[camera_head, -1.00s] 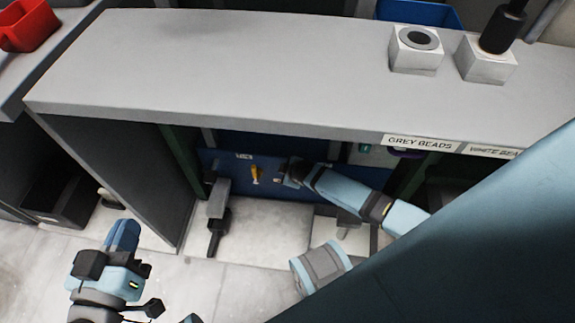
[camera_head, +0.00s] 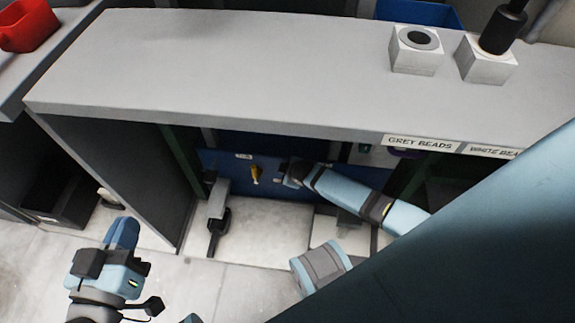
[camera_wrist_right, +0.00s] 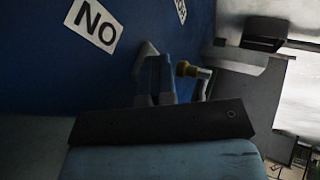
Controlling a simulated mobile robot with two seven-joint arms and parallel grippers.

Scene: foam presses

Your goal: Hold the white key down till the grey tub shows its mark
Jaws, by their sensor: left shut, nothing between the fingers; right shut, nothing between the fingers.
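My right gripper (camera_head: 284,175) is shut at the blue panel (camera_head: 225,163) under the grey counter. In the right wrist view its blue fingers (camera_wrist_right: 162,75) are together, close to the panel. A pale wedge-shaped piece (camera_wrist_right: 146,58) shows beside the fingertips; I cannot tell whether it is the white key or whether they touch. A "NO" label (camera_wrist_right: 95,26) is on the panel to the left. My left gripper (camera_head: 123,232) is shut and empty at the lower left, away from the panel. I cannot make out the grey tub or its mark.
The grey counter (camera_head: 230,65) overhangs the panel and carries white blocks (camera_head: 415,60) at the right. A "GREY BEADS" label (camera_head: 420,143) is on its front edge. A yellow fitting (camera_head: 255,174) projects from the panel near my right gripper. A grey block (camera_head: 219,198) stands left.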

